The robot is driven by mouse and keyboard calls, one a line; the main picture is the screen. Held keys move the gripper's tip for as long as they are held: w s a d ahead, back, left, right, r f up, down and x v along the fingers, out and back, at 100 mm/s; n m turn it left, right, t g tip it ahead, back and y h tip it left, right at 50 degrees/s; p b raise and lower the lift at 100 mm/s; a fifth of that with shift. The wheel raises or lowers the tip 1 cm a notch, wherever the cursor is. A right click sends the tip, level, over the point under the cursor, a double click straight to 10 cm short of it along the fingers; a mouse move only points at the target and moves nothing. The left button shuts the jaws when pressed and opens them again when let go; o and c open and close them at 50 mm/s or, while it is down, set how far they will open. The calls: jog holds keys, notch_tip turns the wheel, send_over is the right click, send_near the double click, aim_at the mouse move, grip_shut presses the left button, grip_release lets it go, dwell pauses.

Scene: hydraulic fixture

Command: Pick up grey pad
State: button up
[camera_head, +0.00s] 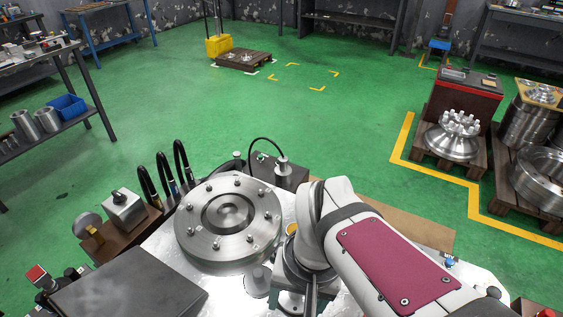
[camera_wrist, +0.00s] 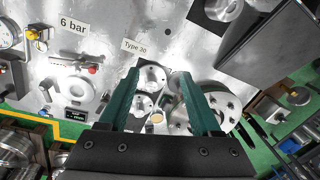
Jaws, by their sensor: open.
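My gripper (camera_wrist: 160,73) shows in the wrist view with two dark green fingers apart and nothing seen held between them. Beyond the fingers, round metal discs with holes (camera_wrist: 152,78) and a small tan-topped piece (camera_wrist: 156,118) show on the silvery fixture top. I cannot tell for sure which thing is the grey pad. A flat dark grey slab (camera_head: 130,286) lies at the lower left in the head view, clear of my arm. A similar dark slab (camera_wrist: 266,46) shows at the upper right in the wrist view. In the head view my arm hides the fingers.
A large bolted round flange (camera_head: 228,222) stands left of my arm, with black hoses (camera_head: 163,172) and a gauge (camera_head: 88,224) beside it. The wrist view shows labels "6 bar" (camera_wrist: 73,26) and "Type 30" (camera_wrist: 143,49), and a metal ring (camera_wrist: 78,88).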

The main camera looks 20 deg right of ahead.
jog(key=w+d+f+t+h, duration=0.1)
jog(key=w+d, duration=0.3)
jog(key=w, duration=0.5)
jog(key=w+d+f+t+h, duration=0.1)
jog(key=w+d+f, duration=0.15)
jog(key=w, duration=0.55)
jog(key=shift+n+t+h, duration=0.4)
jog(key=shift+n+t, duration=0.1)
jog(key=shift+t, duration=0.2)
jog(key=w+d+f, duration=0.3)
jog(key=w+f, duration=0.1)
jog(key=w, duration=0.1)
jog(key=w+d+f, duration=0.2)
jog(key=w+f, duration=0.3)
jog(key=w+d+f, duration=0.3)
jog(key=w+f, duration=0.1)
jog(key=w, duration=0.1)
jog(key=shift+w+d+f, duration=0.25)
jog(key=shift+d+f, duration=0.05)
jog(key=x, duration=0.6)
jog(key=shift+w+d+r, duration=0.1)
jog(key=shift+w+r, duration=0.05)
jog(key=shift+w, duration=0.15)
grip_shut()
